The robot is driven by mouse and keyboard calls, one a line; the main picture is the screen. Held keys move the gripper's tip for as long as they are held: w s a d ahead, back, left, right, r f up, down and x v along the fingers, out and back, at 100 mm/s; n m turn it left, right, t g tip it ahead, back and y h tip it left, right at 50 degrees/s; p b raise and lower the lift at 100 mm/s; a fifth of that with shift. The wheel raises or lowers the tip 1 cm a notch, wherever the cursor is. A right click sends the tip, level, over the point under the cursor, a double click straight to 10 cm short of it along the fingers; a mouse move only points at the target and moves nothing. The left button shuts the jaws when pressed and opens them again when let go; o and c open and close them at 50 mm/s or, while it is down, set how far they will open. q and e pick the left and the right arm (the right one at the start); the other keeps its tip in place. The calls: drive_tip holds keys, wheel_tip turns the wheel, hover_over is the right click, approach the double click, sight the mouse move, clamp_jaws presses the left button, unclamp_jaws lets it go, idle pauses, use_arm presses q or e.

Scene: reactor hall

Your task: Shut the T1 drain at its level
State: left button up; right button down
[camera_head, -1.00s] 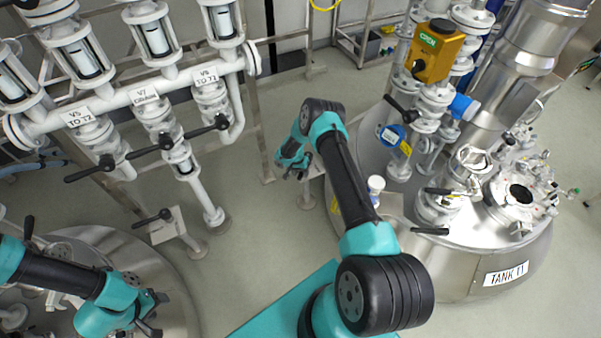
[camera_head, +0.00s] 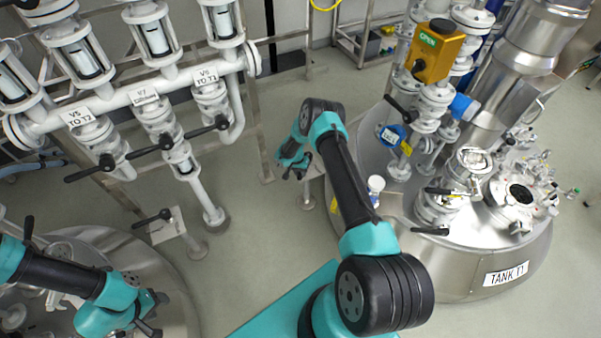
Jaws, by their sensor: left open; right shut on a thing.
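Tank T1 (camera_head: 470,275) is the steel vessel on the right, with its name label (camera_head: 506,274) on the front. A pipe fitting (camera_head: 308,190) stands off the left side of the tank, by the floor; it looks like the T1 drain. My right gripper (camera_head: 296,171) is directly above this fitting and shut on a dark handle there. The handle is mostly hidden by the jaws, and its angle is hard to tell. My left gripper (camera_head: 152,314) is open and empty over the lower-left vessel, far from the drain.
A white pipe manifold (camera_head: 130,100) with several black-levered valves and tags stands at the upper left. A yellow box marked OPEN (camera_head: 437,52) sits on the pipework above Tank T1. Another steel vessel (camera_head: 170,275) is at lower left. Bare floor (camera_head: 245,235) lies between.

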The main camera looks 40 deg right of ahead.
drive_tip(key=shift+w, duration=0.1)
drive_tip(key=w+a+m+y, duration=0.1)
drive_tip(key=w+m, duration=0.7)
drive_tip(key=m, duration=0.1)
drive_tip(key=shift+w+a+y, duration=0.2)
drive_tip(key=shift+a+y, duration=0.1)
drive_tip(key=shift+a, duration=0.1)
idle(0.6)
drive_tip(key=c, duration=1)
unclamp_jaws()
drive_tip(key=shift+o, duration=0.2)
drive_tip(key=shift+r, duration=0.1)
